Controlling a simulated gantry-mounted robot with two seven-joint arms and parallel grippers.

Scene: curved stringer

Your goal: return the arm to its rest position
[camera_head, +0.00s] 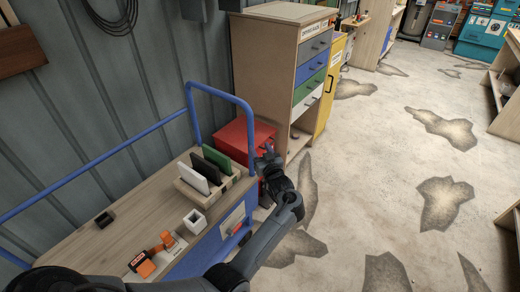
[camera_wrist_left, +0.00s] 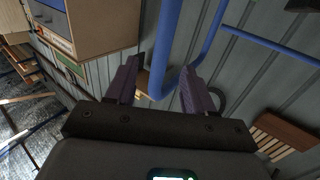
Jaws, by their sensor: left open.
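My left arm reaches in from the bottom left of the head view and bends up at its wrist. My left gripper (camera_head: 268,156) is at the right end of the blue-railed cart, close to the red box (camera_head: 240,138) in the picture. In the left wrist view the gripper (camera_wrist_left: 158,78) has its two fingers apart, with nothing held. The blue rail (camera_wrist_left: 172,60) shows beyond and between the fingers; I cannot tell its distance. My right gripper is not in view.
A drawer cabinet (camera_head: 265,60) stands behind. Cracked floor (camera_head: 380,190) to the right is open.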

